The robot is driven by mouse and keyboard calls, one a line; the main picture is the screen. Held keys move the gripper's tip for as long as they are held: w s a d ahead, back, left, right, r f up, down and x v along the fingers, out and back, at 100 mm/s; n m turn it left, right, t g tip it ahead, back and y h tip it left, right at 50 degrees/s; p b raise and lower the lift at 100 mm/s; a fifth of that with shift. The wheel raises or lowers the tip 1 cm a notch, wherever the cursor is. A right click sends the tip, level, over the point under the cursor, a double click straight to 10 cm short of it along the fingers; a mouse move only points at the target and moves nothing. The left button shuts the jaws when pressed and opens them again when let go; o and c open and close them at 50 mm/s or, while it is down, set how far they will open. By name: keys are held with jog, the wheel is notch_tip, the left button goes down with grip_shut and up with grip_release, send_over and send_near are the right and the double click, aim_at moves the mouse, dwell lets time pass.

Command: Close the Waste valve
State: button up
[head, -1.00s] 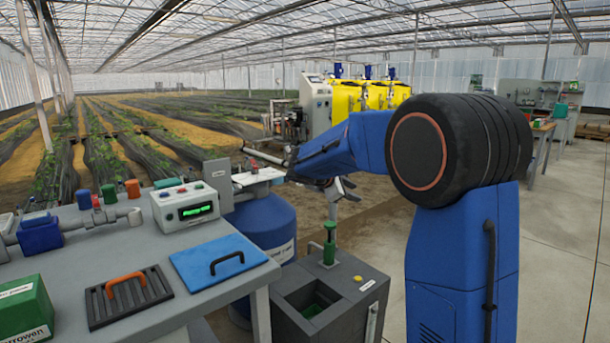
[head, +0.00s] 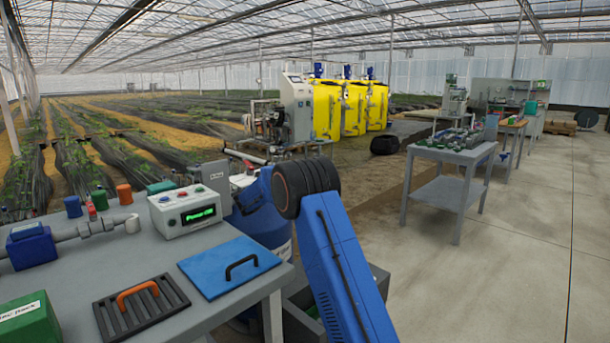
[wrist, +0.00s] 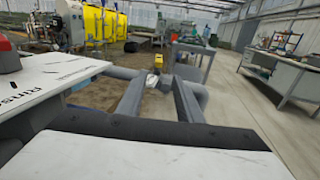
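No valve labelled Waste can be made out in either view. A grey pipe (head: 95,228) with a small red handle (head: 91,210) and a blue fitting (head: 32,247) runs along the bench at the left of the head view. I cannot tell which valve these belong to. My gripper (wrist: 158,82) shows in the wrist view with its two dark fingers apart and nothing clearly held between them. In the head view it is hidden behind my arm. A white panel (wrist: 45,75) with partly readable "Rinse" lettering is left of the fingers.
The grey bench (head: 60,290) carries a control box (head: 187,210), a blue lid (head: 228,266), a grate (head: 140,308) and a green box (head: 32,320). A blue barrel (head: 268,228) stands behind my arm. A grey table (head: 450,155) is right. The concrete floor is open.

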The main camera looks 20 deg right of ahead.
jog(key=x, duration=1.7)
jog(key=shift+w, duration=0.15)
jog(key=shift+d, duration=0.1)
grip_shut()
